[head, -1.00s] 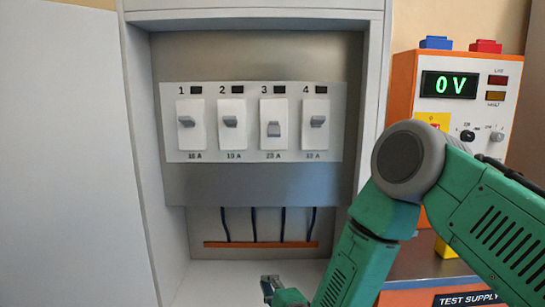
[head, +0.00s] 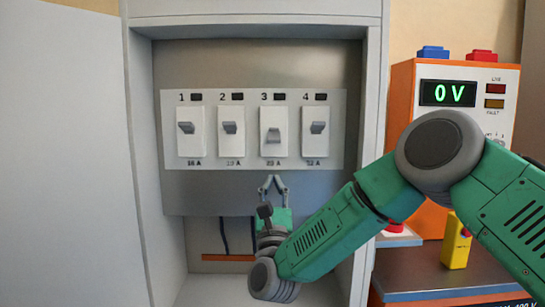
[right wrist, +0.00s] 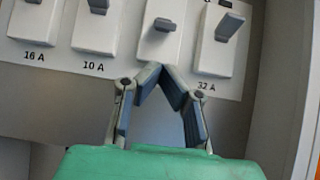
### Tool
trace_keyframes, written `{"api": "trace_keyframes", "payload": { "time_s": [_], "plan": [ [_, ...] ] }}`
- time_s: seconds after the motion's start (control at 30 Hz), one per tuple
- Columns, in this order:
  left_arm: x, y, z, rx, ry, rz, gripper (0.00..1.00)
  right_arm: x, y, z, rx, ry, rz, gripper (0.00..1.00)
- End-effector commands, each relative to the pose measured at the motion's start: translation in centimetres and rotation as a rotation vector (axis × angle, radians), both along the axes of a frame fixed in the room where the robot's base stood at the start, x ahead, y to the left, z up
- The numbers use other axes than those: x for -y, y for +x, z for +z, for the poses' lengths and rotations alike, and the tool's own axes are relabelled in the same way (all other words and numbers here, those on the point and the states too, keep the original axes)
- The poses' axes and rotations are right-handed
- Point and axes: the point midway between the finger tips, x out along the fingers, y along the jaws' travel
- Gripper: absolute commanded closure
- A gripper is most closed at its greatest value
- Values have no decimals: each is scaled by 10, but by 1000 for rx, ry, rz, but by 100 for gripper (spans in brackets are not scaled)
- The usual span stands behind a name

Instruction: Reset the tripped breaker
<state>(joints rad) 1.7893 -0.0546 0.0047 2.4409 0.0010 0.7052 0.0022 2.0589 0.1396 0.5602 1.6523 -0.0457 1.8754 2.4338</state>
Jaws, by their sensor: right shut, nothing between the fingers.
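Four numbered breakers sit on a white panel (head: 340,130) inside an open grey cabinet. The lever of breaker 3 (head: 273,136) sits lower than the levers of breaker 1 (head: 186,128), breaker 2 (head: 231,128) and breaker 4 (head: 317,128). Breaker 3 also shows in the right wrist view (right wrist: 163,25), straight ahead of the fingers. My right gripper (head: 273,178) is shut and empty, just below breaker 3, its fingertips near the panel's lower edge. It also shows in the right wrist view (right wrist: 160,72). I cannot tell whether it touches the panel. My left gripper is not in view.
The cabinet door (head: 70,150) stands open at left. The cabinet's right wall (head: 372,120) is close to my right arm. An orange and white test supply (head: 405,90) reading 0 V stands at right, with a yellow block (head: 456,242) before it.

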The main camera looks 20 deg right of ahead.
Motion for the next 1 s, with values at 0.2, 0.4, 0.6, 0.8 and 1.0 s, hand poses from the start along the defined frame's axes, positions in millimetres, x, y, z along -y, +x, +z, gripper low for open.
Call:
{"api": "trace_keyframes", "payload": {
  "time_s": [0.2,0.4,0.6,0.8,1.0],
  "plan": [
    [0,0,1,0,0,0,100,5,17,16,5,-2,-2,100],
    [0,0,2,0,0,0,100,13,45,39,3,-3,-2,100],
    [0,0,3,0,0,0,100,19,66,57,1,-3,-1,100],
    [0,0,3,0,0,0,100,21,74,63,-1,-2,0,100],
    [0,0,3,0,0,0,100,21,74,63,-1,-2,0,100]
  ]
}}
